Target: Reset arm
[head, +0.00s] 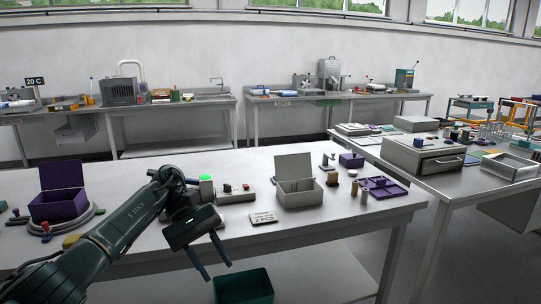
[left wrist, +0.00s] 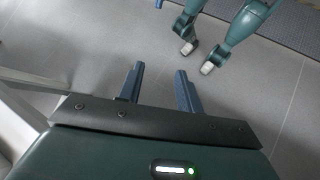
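My left arm (head: 110,240) reaches in from the lower left of the head view, over the near workbench. Its gripper (head: 219,272) hangs past the bench's front edge, fingers pointing down and apart. In the left wrist view the same gripper (left wrist: 159,70) shows two blue fingers with a clear gap and nothing between them; grey floor tiles lie beyond. My right gripper cannot be made out in either view.
The near bench (head: 330,222) carries a grey open-lidded box (head: 300,193), a purple box (head: 60,205) on a round base, a button box (head: 236,194) and a purple tray (head: 383,188). A dark green bin (head: 243,288) stands below the gripper. A side table (head: 445,182) holds a grey drawer unit (head: 422,157).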

